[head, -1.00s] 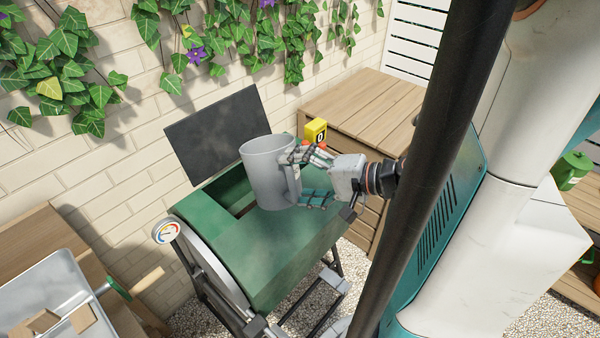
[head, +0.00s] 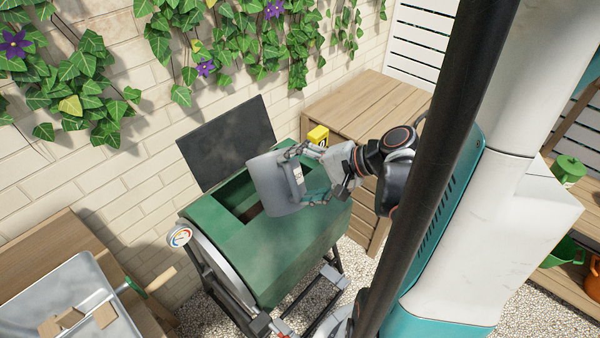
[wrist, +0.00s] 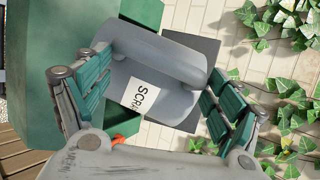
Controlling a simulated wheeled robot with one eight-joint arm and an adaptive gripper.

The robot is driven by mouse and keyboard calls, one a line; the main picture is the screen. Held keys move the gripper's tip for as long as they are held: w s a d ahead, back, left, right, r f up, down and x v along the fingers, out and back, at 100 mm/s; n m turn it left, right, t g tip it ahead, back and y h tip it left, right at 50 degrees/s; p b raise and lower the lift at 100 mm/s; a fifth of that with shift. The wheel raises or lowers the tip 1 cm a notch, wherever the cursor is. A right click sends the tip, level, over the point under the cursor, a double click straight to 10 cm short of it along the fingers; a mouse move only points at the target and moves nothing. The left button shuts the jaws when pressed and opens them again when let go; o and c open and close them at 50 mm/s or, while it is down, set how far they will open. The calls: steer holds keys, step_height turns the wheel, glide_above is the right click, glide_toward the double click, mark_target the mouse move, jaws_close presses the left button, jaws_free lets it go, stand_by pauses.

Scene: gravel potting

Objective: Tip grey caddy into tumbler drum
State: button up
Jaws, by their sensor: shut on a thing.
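The grey caddy (head: 272,186) is tilted over the green tumbler drum (head: 245,254), its rim leaning to the left in the head view. My gripper (head: 308,178) is shut on the caddy from the right side. In the wrist view the caddy (wrist: 150,65) sits between my two fingers (wrist: 158,105), with a white label reading "SCR" facing the camera. The drum's rectangular opening (head: 240,196) lies beneath and left of the caddy, and its dark lid (head: 226,142) stands open behind. The caddy's contents are hidden.
A yellow object (head: 318,135) stands on the wooden bench (head: 370,108) behind. A metal tray (head: 78,295) with wooden pieces is at lower left. A round gauge (head: 180,236) is at the drum's left end. An ivy-covered brick wall closes the back.

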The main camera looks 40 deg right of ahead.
steer(key=shift+w+r+g+p, duration=0.25)
steer(key=shift+r+p, duration=0.2)
steer(key=shift+p, duration=0.25)
steer(key=shift+w+r+g+p, duration=0.1)
steer(key=shift+r+g+p, duration=0.3)
steer(key=shift+p, duration=0.25)
steer(key=shift+w+d+f+m+g+p, duration=0.15)
steer(key=shift+w+m+g+p, duration=0.1)
steer(key=shift+w+g+p, duration=0.4)
steer(key=shift+w+d+r+m+g+p, duration=0.1)
steer(key=shift+w+m+g+p, duration=0.15)
steer(key=shift+w, duration=0.75)
steer(key=shift+w+d+f+m+g+p, duration=0.15)
steer(key=shift+w+m+g+p, duration=0.2)
steer(key=shift+w+g, duration=0.35)
steer(key=w+d+m+g+y+b, duration=0.1)
steer(key=w+d+m+g, duration=0.1)
steer(key=w+g, duration=0.5)
steer(key=shift+w+f+m, duration=0.25)
steer(key=shift+w+m, duration=0.1)
steer(key=shift+w, duration=3)
